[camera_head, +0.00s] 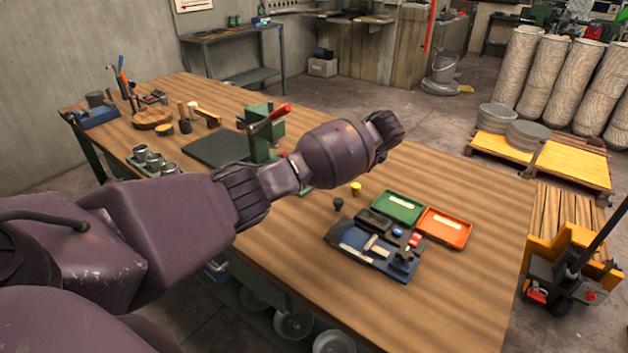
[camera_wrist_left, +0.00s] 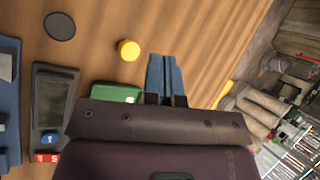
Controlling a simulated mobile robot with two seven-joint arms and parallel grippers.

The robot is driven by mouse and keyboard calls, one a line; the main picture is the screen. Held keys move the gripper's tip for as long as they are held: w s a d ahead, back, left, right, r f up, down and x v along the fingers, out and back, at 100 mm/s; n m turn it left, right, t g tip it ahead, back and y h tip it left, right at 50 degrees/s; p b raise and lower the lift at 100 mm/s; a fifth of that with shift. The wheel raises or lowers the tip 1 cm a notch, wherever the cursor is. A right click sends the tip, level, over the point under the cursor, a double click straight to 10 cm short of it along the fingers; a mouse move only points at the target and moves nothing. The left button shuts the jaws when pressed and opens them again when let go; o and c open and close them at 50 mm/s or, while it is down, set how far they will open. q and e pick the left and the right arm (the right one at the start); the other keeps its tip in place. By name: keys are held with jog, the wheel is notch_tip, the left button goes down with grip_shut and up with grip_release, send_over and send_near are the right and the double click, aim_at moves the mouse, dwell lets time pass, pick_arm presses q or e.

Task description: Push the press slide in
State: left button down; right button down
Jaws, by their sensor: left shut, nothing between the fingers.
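A dark blue fixture (camera_head: 385,266) with pale bars and a small black block (camera_head: 403,259) lies near the table's front edge in the head view. Which part is the press slide I cannot tell. Part of the blue fixture shows at the left edge of the left wrist view (camera_wrist_left: 8,120). My left gripper (camera_wrist_left: 166,62) shows its blue fingers shut and empty, pointing over the table beside a yellow round piece (camera_wrist_left: 129,50). The fingers are not visible in the head view, where my left arm reaches across the table. My right gripper is not in view.
A green tray (camera_head: 399,206) and an orange tray (camera_head: 444,228) lie behind the fixture, beside a dark box (camera_head: 373,220). A green press with a red handle (camera_head: 262,142) stands behind my arm. The table's right side is clear.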

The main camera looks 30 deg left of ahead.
pick_arm(q)
jog(key=s+a+f+n+g+y+b, duration=0.1)
jog(key=n+y, duration=0.1)
jog(key=n, duration=0.2)
jog(key=s+a+f+n+g+y, duration=0.1)
jog(key=n+y, duration=0.1)
jog(key=n, duration=0.2)
jog(key=s+a+f+n+y+b, duration=0.1)
jog(key=n, duration=0.4)
jog(key=shift+s+a+f+g+y+b, duration=0.15)
jog(key=shift+f+g+y+b, duration=0.15)
jog(key=shift+g+y, duration=0.1)
jog(key=shift+s+a+f+n, duration=0.15)
jog(key=shift+s+f+n, duration=0.15)
jog(key=shift+n, duration=0.1)
jog(key=b+x, duration=0.1)
jog(key=x, duration=0.8)
jog(key=shift+s+r, duration=0.1)
jog(key=shift+a, duration=0.45)
